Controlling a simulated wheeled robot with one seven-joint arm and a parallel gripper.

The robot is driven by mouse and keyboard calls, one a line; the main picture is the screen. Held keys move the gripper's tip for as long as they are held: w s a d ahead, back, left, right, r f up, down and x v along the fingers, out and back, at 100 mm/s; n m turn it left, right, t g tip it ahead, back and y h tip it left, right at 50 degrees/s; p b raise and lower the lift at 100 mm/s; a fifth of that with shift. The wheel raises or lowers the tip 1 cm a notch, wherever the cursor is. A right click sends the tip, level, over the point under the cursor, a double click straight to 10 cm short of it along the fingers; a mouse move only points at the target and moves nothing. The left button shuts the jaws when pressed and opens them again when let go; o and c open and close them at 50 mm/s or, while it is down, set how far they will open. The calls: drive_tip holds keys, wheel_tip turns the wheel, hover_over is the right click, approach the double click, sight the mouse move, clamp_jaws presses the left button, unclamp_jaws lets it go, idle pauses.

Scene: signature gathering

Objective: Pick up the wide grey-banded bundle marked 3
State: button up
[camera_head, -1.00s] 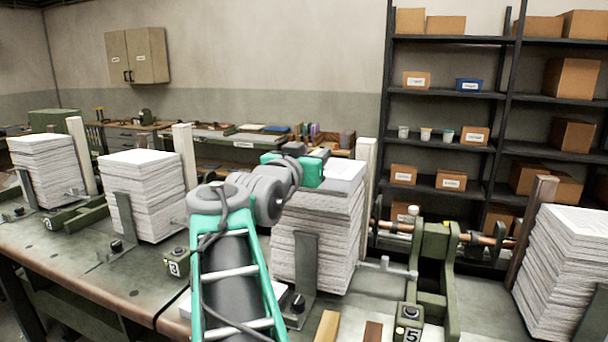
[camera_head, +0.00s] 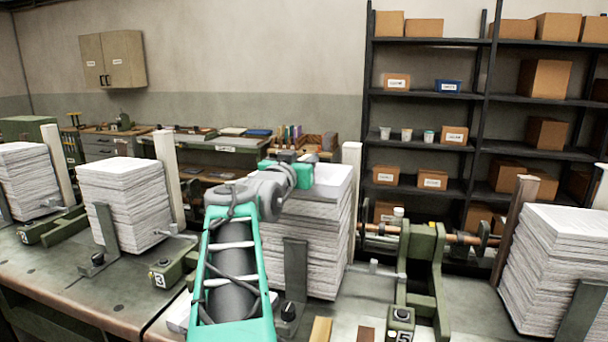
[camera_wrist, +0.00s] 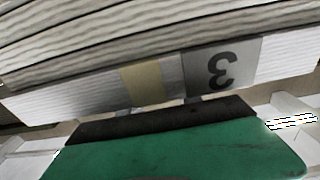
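The bundle marked 3 (camera_wrist: 283,57) shows edge-on in the wrist view, with a grey band carrying an upside-down 3 (camera_wrist: 220,64) and a tan strip (camera_wrist: 143,84) beside it. Wavy paper edges (camera_wrist: 110,35) fill the view above it. My gripper's green body and dark front edge (camera_wrist: 165,118) are close below the bundle; its fingertips are not clearly visible. In the head view my gripper (camera_head: 297,172) is at the upper left of the middle paper stack (camera_head: 318,235), and its fingers and the banded bundle cannot be made out there.
Other paper stacks stand at left (camera_head: 125,205) and right (camera_head: 560,270). Upright posts (camera_head: 168,180) and metal brackets (camera_head: 105,235) flank the stacks. A green clamp machine (camera_head: 420,265) stands right of the middle stack. Shelves with boxes (camera_head: 545,82) are behind.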

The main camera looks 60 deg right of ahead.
clamp_jaws()
idle(1.2)
drive_tip(key=shift+r, duration=0.15)
